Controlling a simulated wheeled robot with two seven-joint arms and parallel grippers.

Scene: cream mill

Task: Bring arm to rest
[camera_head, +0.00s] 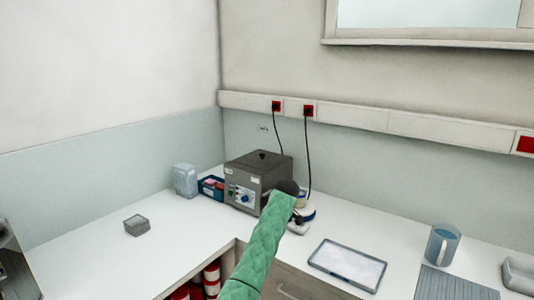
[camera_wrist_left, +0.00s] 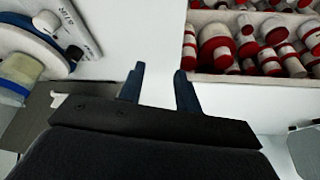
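My green-sleeved arm (camera_head: 262,245) comes in from the bottom edge of the head view and reaches up to a dark rounded end, in front of the grey box-shaped device. No fingers show in the head view. In the left wrist view my left gripper (camera_wrist_left: 159,72) has its two dark blue fingers apart, with only white surface between them. It holds nothing. A round blue-and-white device (camera_wrist_left: 28,45) lies to its upper left, and red-and-white containers (camera_wrist_left: 250,40) lie to its upper right. My right gripper does not show.
The grey device (camera_head: 258,178) stands in the corner with a blue box (camera_head: 211,187) and clear container (camera_head: 185,180) beside it. A tray (camera_head: 347,265), blue mug (camera_head: 442,245) and ribbed mat (camera_head: 452,285) are at right. A small grey dish (camera_head: 137,225) sits on the left counter.

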